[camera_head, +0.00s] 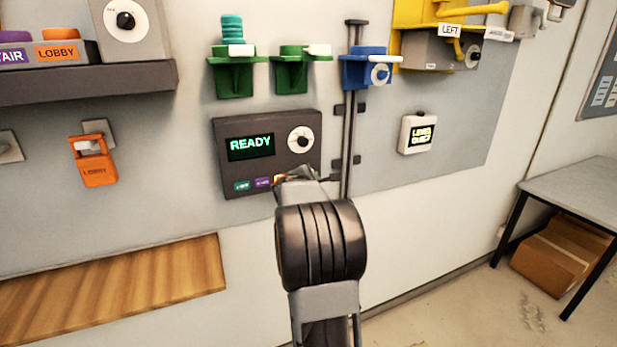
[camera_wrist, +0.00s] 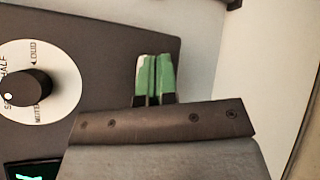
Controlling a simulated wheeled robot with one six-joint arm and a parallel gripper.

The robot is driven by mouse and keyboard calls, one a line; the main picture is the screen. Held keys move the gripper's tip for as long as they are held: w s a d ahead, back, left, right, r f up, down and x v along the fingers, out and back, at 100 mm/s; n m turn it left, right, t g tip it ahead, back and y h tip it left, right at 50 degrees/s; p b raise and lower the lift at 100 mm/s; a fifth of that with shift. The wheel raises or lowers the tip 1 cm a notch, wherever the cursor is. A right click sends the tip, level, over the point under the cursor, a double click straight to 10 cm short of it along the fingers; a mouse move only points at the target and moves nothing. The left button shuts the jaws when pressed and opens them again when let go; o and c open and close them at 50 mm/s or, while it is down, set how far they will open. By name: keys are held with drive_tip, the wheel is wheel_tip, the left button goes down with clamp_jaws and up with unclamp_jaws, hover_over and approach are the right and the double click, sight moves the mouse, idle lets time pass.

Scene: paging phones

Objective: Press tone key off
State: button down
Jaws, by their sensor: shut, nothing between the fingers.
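A dark wall panel (camera_head: 215,150) has a lit display (camera_head: 251,146) reading READY and a round white dial (camera_head: 300,139) with a black knob. Along its lower edge are a green key (camera_head: 241,186), a purple key (camera_head: 262,182) and an orange key partly behind my gripper (camera_head: 285,177). I cannot make out which is the tone key; others may be hidden behind my arm. In the wrist view my gripper (camera_wrist: 155,77) shows green fingertips side by side, shut and empty, over the panel near its edge. The dial's knob (camera_wrist: 29,88) is left of them. Contact cannot be told.
A small white box (camera_head: 417,134) hangs to the right. A wooden shelf (camera_head: 120,275) lies below left.

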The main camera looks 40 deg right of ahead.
drive_tip(key=shift+s+a+b, duration=0.35)
drive_tip(key=shift+s+b, duration=0.2)
drive_tip(key=shift+s, duration=0.3)
drive_tip(key=shift+s+a+b, duration=0.35)
drive_tip(key=shift+s+b, duration=0.2)
drive_tip(key=shift+s, duration=0.35)
drive_tip(key=shift+s+a+b, duration=0.35)
drive_tip(key=shift+s+b, duration=0.2)
drive_tip(key=shift+s, duration=0.3)
drive_tip(key=s+a+f+m+g+y, duration=0.55)
drive_tip(key=s+a+f+m, duration=0.25)
drive_tip(key=a+f+m, duration=0.3)
drive_tip(key=s+a+f+t+y, duration=0.1)
drive_tip(key=s+a+y, duration=0.1)
drive_tip(key=a, duration=0.7)
drive_tip(key=s+a+t+y, duration=0.1)
drive_tip(key=s+a+y, duration=0.1)
drive_tip(key=a, duration=0.7)
drive_tip(key=s+a+f+t+y, duration=0.1)
drive_tip(key=a+y, duration=0.3)
drive_tip(key=a, duration=0.5)
drive_tip(key=shift+s+a+f, duration=0.25)
drive_tip(key=shift+s+f, duration=0.1)
drive_tip(key=shift+s, duration=0.05)
